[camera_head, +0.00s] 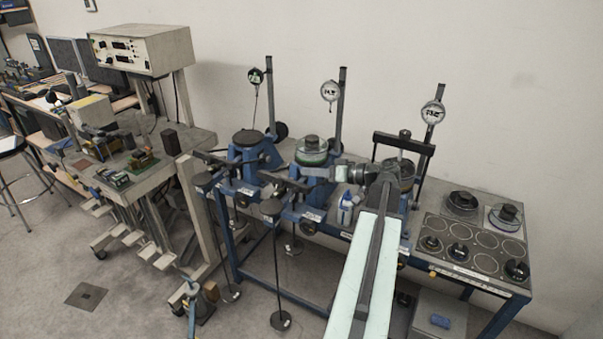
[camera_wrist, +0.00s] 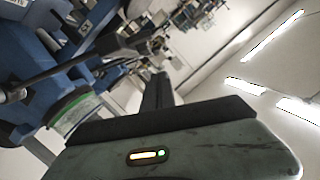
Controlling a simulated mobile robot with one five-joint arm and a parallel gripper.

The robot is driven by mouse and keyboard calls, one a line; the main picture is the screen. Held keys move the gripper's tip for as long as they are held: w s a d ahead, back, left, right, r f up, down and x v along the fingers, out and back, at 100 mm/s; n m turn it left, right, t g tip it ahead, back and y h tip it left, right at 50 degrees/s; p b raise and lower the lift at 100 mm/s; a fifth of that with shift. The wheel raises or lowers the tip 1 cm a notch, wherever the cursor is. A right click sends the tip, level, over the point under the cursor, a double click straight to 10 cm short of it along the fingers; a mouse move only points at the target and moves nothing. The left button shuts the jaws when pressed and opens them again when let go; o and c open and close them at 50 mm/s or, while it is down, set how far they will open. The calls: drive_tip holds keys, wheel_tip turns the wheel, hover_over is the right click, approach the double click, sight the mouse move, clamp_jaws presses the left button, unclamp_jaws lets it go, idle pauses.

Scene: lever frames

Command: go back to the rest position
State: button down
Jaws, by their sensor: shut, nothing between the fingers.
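My arm reaches from the bottom of the head view up to the row of blue lever frames. My gripper shows in the wrist view (camera_wrist: 157,86) as a narrow dark shape with its fingers together and nothing held. In the head view its end points left, in front of the middle lever frame (camera_head: 306,198), and partly blends with the parts there. The left lever frame (camera_head: 243,172) stands apart from it. The right lever frame (camera_head: 400,160) is partly hidden by my arm. Whether my gripper touches any frame part cannot be told.
Dial gauges (camera_head: 330,91) stand on upright posts behind the frames. Hanging weights (camera_head: 280,320) are below the bench front. A small bottle (camera_head: 346,208) stands near my arm. A dark tray (camera_head: 470,247) with round pots lies at the right. Floor is open at the lower left.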

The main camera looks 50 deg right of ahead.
drive_tip(key=p+v, duration=0.1)
drive_tip(key=v, duration=0.6)
drive_tip(key=shift+s, duration=0.4)
drive_tip(key=shift+w, duration=0.1)
